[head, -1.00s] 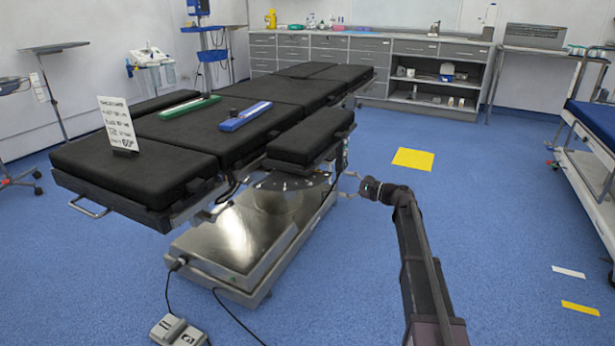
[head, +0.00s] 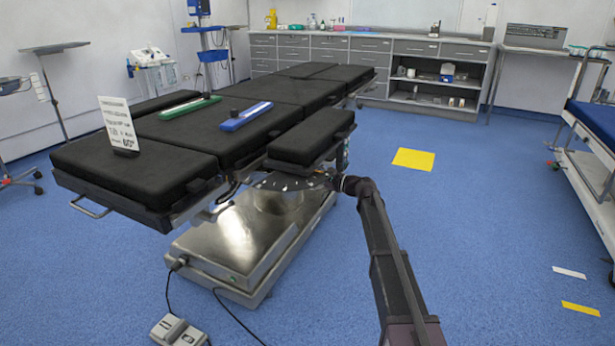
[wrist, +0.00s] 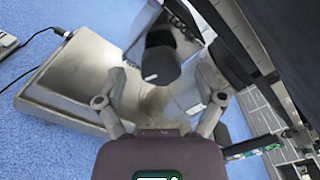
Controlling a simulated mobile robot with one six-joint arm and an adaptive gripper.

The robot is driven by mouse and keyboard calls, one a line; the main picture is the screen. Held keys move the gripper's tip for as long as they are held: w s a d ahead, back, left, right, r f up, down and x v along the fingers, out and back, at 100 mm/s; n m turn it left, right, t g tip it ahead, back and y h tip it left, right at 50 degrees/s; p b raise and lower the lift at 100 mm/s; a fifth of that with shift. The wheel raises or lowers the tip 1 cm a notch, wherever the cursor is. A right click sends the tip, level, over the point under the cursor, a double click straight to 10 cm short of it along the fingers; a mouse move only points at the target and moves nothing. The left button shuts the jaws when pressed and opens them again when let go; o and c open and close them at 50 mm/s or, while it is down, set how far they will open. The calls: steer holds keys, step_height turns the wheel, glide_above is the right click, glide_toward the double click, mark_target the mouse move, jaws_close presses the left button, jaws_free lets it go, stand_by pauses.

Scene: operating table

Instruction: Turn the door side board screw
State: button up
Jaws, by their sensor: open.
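The operating table (head: 120,165) has black pads. A short side board (head: 312,135) sticks out on its near right side. My gripper (head: 328,181) is just below this board, beside the table's column, and its fingers are hard to make out in the head view. In the wrist view my gripper (wrist: 165,85) is open, one finger on each side. A black rounded knob (wrist: 162,64) with a small white mark shows between and beyond the fingers. It may be the side board screw; I cannot tell whether the fingers touch it. The screw cannot be made out in the head view.
The metal table base (head: 240,240) stands close to my arm, and it fills the left of the wrist view (wrist: 70,80). A foot pedal (head: 178,331) with a cable lies on the floor. A bed (head: 595,135) stands at the right.

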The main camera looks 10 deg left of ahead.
steer(key=shift+x, duration=0.95)
steer(key=c, duration=1.2)
